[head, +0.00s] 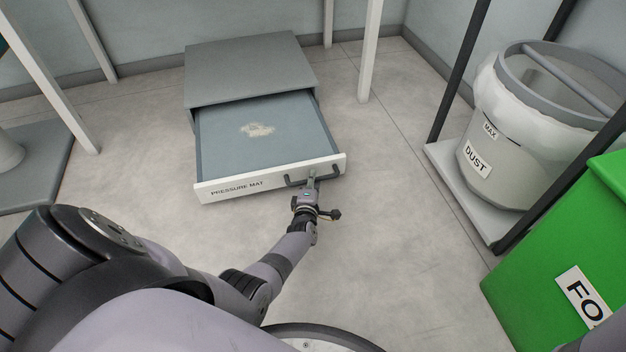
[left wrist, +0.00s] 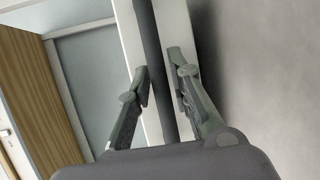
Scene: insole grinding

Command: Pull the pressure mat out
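The pressure mat (head: 225,145) is a blue-grey panel in a drawer-like tray with a white front (head: 225,190) labelled "PRESSURE MAT". It is partly out of a low grey housing (head: 250,65) on the floor; its rear part is hidden under the housing. A pale, crumbly patch (head: 258,130) lies on the mat. My left gripper (head: 313,182) is at the dark handle (head: 296,183) on the right of the front. In the left wrist view its two fingers (left wrist: 160,85) close around the dark handle bar (left wrist: 152,50). My right gripper is out of view.
A white dust bin (head: 490,185) stands on a low platform inside a dark frame at the right. A green bin (head: 545,240) is at the lower right. White posts (head: 369,50) stand behind. The floor in front of the tray is clear apart from my arm and base.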

